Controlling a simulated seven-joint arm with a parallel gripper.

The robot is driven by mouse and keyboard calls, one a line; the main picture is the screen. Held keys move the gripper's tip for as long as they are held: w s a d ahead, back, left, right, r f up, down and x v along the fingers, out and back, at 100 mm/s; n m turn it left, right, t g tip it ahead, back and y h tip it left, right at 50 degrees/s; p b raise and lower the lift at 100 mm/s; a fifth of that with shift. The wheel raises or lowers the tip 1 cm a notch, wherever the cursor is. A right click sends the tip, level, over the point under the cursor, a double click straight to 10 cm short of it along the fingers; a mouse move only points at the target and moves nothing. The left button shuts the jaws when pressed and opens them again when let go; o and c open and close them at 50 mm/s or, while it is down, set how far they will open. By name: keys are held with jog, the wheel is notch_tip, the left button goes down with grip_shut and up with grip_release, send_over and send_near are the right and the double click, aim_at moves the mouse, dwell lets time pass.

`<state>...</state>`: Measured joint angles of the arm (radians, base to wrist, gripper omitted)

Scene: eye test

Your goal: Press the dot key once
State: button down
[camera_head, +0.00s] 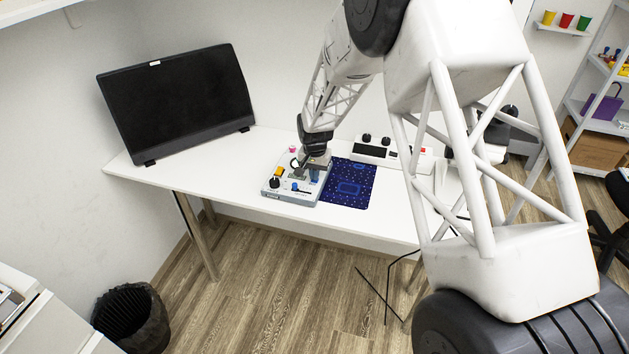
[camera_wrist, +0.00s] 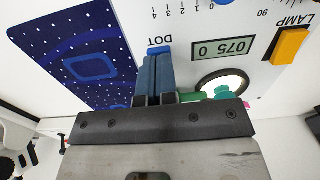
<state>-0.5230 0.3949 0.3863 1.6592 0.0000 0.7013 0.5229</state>
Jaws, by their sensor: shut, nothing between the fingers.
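The control panel (camera_head: 300,197) is a pale box on the white table in the head view. In the wrist view its white face (camera_wrist: 200,45) carries the label DOT, and a small blue key (camera_wrist: 159,50) shows beside that label, mostly hidden by my fingers. My gripper (camera_wrist: 154,60) is shut and empty, with its fingertips right at the blue key. I cannot tell whether they touch it or press it down. In the head view my gripper (camera_head: 318,168) points down over the panel's back right part.
The panel also has a display (camera_wrist: 222,48) reading about 075 0, an orange LAMP switch (camera_wrist: 289,46), a round bright window (camera_wrist: 222,84) and a green part (camera_wrist: 195,97). A blue starry mat (camera_head: 360,200) adjoins on the right. A monitor (camera_head: 180,100) stands at the left.

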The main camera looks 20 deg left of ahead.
jog(key=shift+f, duration=0.4)
dwell(0.3)
jog(key=shift+r, duration=4)
jog(key=shift+r, duration=0.85)
dwell(2.4)
